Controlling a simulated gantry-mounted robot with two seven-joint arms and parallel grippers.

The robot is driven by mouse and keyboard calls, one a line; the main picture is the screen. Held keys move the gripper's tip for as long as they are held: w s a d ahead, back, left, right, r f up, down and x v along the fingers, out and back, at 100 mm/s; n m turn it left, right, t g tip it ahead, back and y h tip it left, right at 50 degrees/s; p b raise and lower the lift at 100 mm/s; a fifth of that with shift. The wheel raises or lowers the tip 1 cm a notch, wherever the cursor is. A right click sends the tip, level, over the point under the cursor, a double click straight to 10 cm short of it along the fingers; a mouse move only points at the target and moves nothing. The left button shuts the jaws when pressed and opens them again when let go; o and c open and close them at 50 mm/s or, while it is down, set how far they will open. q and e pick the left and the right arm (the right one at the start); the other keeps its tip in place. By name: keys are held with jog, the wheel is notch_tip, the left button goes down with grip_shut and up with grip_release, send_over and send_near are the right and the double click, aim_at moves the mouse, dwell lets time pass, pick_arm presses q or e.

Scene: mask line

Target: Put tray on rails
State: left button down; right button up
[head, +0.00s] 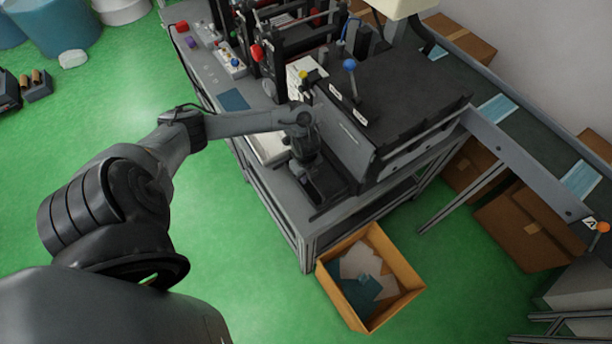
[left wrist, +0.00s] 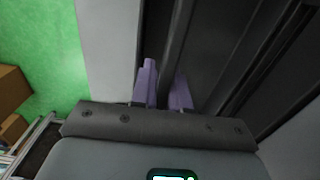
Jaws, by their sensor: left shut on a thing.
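My left gripper (head: 312,180) is low beside the front of the dark machine (head: 362,130), over the grey bench. In the left wrist view its two purple fingers (left wrist: 164,88) are shut on a dark narrow bar (left wrist: 172,60), which looks like part of the tray. In the head view a dark flat piece (head: 328,194), probably the tray, shows under and beside the gripper at the bench's near end. The wrist and gripper hide much of it, and the rails cannot be made out clearly. My right gripper is not in view.
A cardboard box (head: 412,281) with blue and white sheets stands on the green floor below the bench end. A conveyor (head: 535,135) carrying blue masks runs off to the right. A white block (head: 268,147) lies on the bench left of the gripper. Open floor lies to the left.

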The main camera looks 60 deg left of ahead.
pick_arm(q)
jog(key=shift+f, duration=0.2)
jog(key=shift+f, duration=0.1)
jog(key=c, duration=1.1)
grip_release()
